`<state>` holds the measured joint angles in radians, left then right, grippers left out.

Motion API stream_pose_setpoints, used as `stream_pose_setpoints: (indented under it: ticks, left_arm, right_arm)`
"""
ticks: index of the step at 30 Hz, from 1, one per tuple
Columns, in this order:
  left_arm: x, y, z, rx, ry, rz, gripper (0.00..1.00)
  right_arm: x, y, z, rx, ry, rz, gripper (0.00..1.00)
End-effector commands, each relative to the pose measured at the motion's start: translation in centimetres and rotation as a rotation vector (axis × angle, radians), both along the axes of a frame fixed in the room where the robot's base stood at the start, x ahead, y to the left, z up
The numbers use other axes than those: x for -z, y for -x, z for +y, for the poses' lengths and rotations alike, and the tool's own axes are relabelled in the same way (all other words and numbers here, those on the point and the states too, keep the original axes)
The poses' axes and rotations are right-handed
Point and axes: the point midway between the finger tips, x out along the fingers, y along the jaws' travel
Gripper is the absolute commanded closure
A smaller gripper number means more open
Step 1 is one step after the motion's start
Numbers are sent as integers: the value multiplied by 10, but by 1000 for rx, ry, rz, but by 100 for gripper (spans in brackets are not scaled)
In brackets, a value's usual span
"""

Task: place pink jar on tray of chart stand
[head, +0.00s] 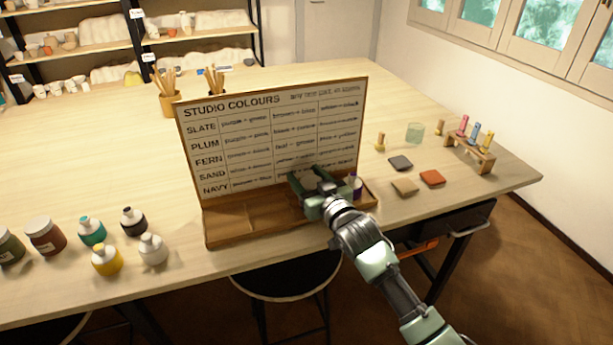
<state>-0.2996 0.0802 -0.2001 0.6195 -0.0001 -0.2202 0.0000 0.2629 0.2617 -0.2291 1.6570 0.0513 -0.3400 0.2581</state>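The chart stand (275,101) stands upright on the table, a board headed "STUDIO COLOURS". Its wooden tray (228,222) runs along the foot of the board, with dividers; the left part is empty. My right gripper (303,179) is over the middle-right part of the tray, close to the board. Its fingers are seen from behind, so I cannot tell whether it is open or shut. No pink jar is clearly visible; the gripper and wrist hide part of the tray. A small purple-and-white bottle (357,187) stands at the tray's right end. My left gripper is not in view.
Several paint bottles and jars, including a yellow one (107,260) and a red-brown jar (45,236), stand front left. Tiles, a glass (415,133) and a small rack (470,152) stand right. Brush pots (171,103) stand behind the board. A stool (288,278) is in front.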

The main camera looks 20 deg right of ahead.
Motion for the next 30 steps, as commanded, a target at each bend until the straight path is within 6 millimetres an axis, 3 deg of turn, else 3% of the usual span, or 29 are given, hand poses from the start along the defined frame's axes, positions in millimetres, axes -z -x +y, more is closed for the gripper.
stream_pose_setpoints:
  ticks: [14,30]
  left_arm:
    - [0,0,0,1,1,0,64]
    - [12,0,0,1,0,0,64]
  right_arm:
    - [-1,6,-1,0,0,2,28]
    - [-5,104,-18,1,0,2,28]
